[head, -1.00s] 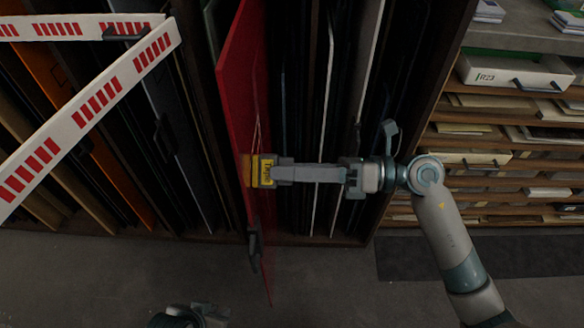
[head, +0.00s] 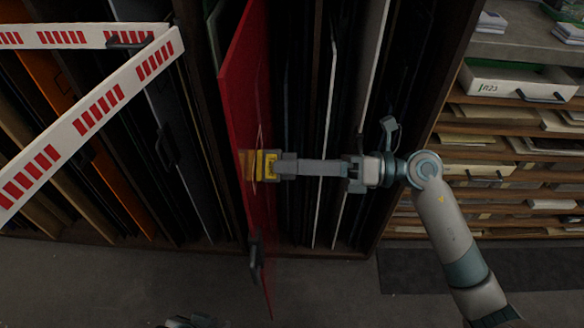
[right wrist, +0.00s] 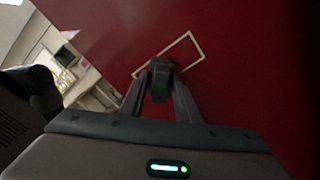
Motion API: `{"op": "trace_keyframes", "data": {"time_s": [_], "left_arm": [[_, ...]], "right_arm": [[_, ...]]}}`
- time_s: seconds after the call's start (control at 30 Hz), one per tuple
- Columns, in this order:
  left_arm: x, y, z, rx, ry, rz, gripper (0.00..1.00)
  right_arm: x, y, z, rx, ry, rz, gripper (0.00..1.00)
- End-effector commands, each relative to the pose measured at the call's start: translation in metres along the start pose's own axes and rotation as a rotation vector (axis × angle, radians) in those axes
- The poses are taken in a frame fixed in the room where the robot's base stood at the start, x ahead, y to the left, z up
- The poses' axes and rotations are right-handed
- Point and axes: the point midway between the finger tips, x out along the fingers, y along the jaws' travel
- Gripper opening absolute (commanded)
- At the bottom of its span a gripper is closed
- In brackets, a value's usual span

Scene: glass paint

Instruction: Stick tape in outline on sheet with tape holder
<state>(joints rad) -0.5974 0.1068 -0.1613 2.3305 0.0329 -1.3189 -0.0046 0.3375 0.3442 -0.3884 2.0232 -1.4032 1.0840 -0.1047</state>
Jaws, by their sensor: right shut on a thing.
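A red sheet (head: 244,105) stands upright, jutting out of the rack, seen nearly edge-on in the head view. It fills most of the right wrist view (right wrist: 250,70). A pale rectangular outline (right wrist: 187,45) shows on it there; in the head view it is only thin lines. My right gripper (head: 276,167) is shut on the yellow tape holder (head: 270,165), held at the sheet's face; I cannot tell whether it touches. In the right wrist view the fingers partly hide the outline. Only a dark sliver of my left gripper (head: 190,322) shows at the bottom edge.
A red-and-white striped barrier (head: 90,115) crosses the left. The rack (head: 365,225) holds several upright panels. A dark handle (head: 254,250) sits low by the sheet's edge. Shelves with an open drawer (head: 515,85) stand at the right. The grey floor (head: 330,290) in front is clear.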

Motion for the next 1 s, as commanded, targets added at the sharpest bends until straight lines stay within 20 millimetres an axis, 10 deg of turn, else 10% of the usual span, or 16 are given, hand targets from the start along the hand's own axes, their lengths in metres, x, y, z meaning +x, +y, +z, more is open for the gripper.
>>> {"op": "trace_keyframes", "data": {"time_s": [1.0], "left_arm": [[0.010, 0.000, 0.004, 0.000, 0.000, 0.000, 0.17]], "right_arm": [[0.002, -0.025, 0.025, 0.000, -0.001, 0.000, 0.02]]}}
